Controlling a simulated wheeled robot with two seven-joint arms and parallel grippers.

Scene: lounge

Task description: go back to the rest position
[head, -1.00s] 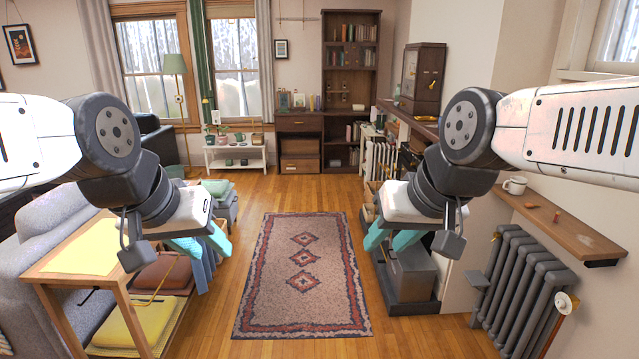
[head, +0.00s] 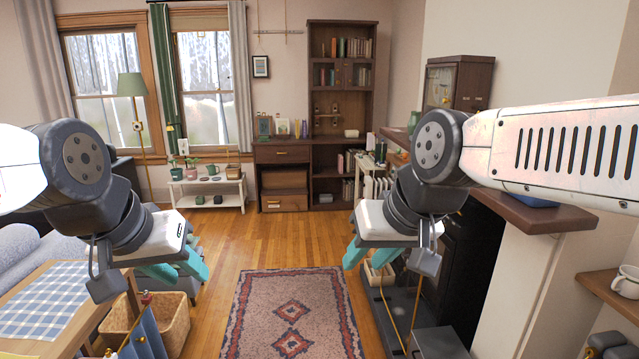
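My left gripper (head: 180,268) hangs at the left, its two teal fingers pointing down and apart. Nothing shows between them. My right gripper (head: 367,257) hangs right of the middle in a like pose, its teal fingers also apart and empty. Both arms are held up and bent, one on each side of the view. The patterned rug (head: 290,290) lies on the floor between and below the grippers.
A table with a checked cloth (head: 50,300) and a wicker basket (head: 172,322) stand at the lower left. The fireplace (head: 465,265) with its mantel (head: 530,212) is close on the right. A white bench (head: 210,190) and a bookcase (head: 341,80) stand at the back. The wood floor (head: 270,240) ahead is clear.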

